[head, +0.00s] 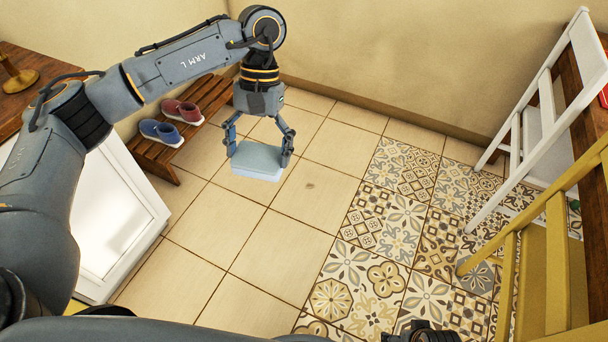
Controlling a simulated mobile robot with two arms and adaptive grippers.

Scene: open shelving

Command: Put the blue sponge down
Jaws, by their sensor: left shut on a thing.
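The blue sponge (257,164) is a pale blue block. My left gripper (259,154) points down and is shut on it, with one finger at each side. The sponge hangs in the air over the beige floor tiles, and its height above them is hard to tell. The fingers of my right gripper do not show.
A white-framed panel (120,230) stands at left. A white chair (536,105) and a yellow chair (556,250) stand at right. The middle floor (290,245) is clear.

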